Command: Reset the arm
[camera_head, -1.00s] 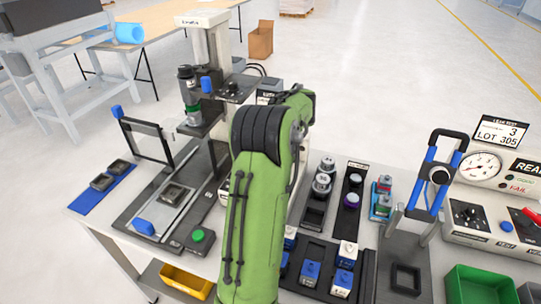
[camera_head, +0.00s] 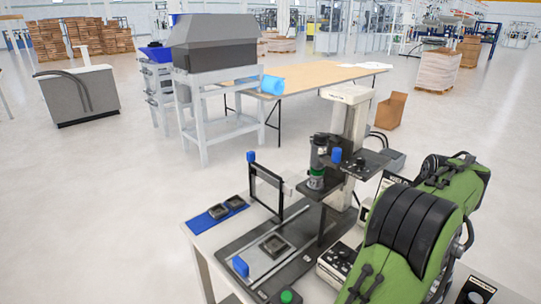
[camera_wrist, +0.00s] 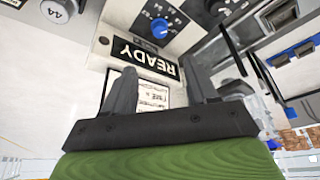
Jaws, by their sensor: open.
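My green arm (camera_head: 420,225) fills the lower right of the head view, above the workbench. My gripper (camera_wrist: 160,92) shows in the wrist view with two grey fingers apart and nothing between them. Beyond the fingers is a white box with a black READY sign (camera_wrist: 144,58) and a blue knob (camera_wrist: 159,28). The gripper itself is not visible in the head view.
A press stand (camera_head: 345,120) rises from the bench beside my arm. A black frame (camera_head: 267,187) and a blue mat (camera_head: 217,217) are at the bench's left. Behind are a wooden table (camera_head: 330,76) and a cardboard box (camera_head: 391,110). Open floor lies left.

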